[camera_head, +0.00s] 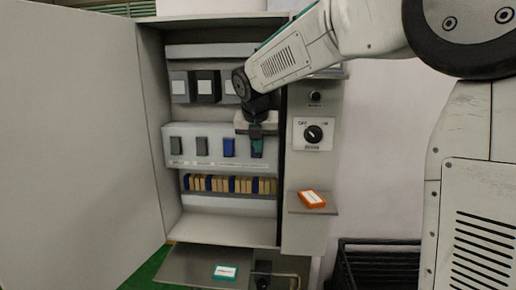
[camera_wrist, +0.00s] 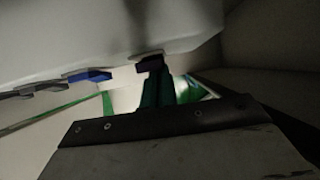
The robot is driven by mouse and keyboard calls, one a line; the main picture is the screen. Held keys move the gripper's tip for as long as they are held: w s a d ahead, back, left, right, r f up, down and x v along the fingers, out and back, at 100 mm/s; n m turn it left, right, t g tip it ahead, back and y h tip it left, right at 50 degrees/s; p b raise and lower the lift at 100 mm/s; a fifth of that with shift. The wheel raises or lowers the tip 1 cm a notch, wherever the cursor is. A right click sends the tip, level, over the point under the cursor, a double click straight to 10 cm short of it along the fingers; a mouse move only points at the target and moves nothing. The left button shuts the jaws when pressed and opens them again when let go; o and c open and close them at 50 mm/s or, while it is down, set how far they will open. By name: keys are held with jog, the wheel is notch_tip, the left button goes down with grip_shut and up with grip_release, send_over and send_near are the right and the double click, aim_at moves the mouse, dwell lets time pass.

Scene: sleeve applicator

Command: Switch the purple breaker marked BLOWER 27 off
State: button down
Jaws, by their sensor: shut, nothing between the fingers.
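A row of breaker levers stands on the light panel in the open cabinet. In the head view two are grey (camera_head: 202,146) and one is blue (camera_head: 229,146). My gripper (camera_head: 257,148) is at the right end of this row and covers what is behind it. In the wrist view its shut teal fingers (camera_wrist: 155,82) are right at a dark, purplish lever (camera_wrist: 149,63), seemingly touching it, with nothing held between them. The blue lever (camera_wrist: 87,76) is to the left of it. The labels are too small to read, so I cannot confirm BLOWER 27.
The cabinet door (camera_head: 70,140) is swung open at the left. A rotary switch (camera_head: 313,134) is on the right side panel, above a small shelf with an orange box (camera_head: 312,199). A teal-and-white box (camera_head: 225,272) lies on the lower tray. A dark crate (camera_head: 380,262) stands at lower right.

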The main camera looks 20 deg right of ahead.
jog(key=shift+r, duration=0.2)
jog(key=s+a+f+v, duration=0.1)
jog(key=s+v, duration=0.1)
jog(key=v, duration=1.1)
jog(key=shift+a+f, duration=0.25)
jog(key=shift+f, duration=0.5)
jog(key=shift+f, duration=0.1)
